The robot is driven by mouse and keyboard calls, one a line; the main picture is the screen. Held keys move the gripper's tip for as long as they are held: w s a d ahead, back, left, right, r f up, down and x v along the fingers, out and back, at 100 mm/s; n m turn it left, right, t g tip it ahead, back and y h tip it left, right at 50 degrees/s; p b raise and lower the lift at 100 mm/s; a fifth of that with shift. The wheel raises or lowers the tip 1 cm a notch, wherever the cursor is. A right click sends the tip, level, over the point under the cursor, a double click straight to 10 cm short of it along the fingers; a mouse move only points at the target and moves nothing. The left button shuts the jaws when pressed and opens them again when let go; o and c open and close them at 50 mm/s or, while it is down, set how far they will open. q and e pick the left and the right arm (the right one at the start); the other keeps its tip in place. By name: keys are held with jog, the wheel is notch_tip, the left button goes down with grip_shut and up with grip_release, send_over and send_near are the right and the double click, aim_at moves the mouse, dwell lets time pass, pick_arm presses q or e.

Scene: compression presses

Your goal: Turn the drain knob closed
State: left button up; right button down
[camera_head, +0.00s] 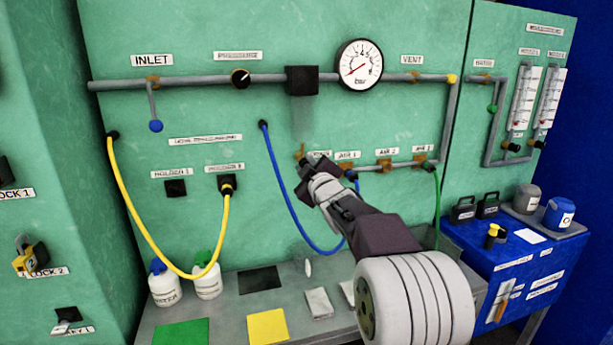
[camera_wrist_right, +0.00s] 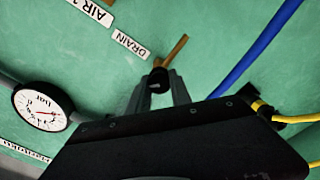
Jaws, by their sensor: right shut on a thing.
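The drain valve is on the green panel under the black block of the pipe. In the wrist view its dark round knob (camera_wrist_right: 158,79) sits between my right gripper's fingertips (camera_wrist_right: 160,88), with a brass stub (camera_wrist_right: 176,50) beyond it. The DRAIN label (camera_wrist_right: 130,45) is beside it. In the head view my right gripper (camera_head: 308,167) reaches the valve from the lower right and is shut on the knob, which it mostly hides. A brass part (camera_head: 300,151) shows just above the fingers. My left gripper is not in view.
The AIR 1 and AIR 2 valves (camera_head: 384,164) sit close to the right of my gripper. A blue hose (camera_head: 284,195) hangs to its left, and a yellow hose (camera_head: 152,245) further left. The pressure gauge (camera_head: 359,65) is above. A grey bench (camera_head: 235,315) lies below.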

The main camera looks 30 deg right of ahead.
jog(key=n+b, duration=0.1)
jog(key=n, duration=0.1)
jog(key=n+b, duration=0.1)
jog(key=shift+f+n, duration=0.2)
jog(key=shift+n, duration=0.2)
jog(key=n+b, duration=0.1)
jog(key=n, duration=0.3)
jog(key=shift+b, duration=0.35)
jog(key=shift+n, duration=0.3)
jog(key=c, duration=1.2)
grip_release()
jog(key=shift+o, duration=0.2)
jog(key=shift+s+r, duration=0.1)
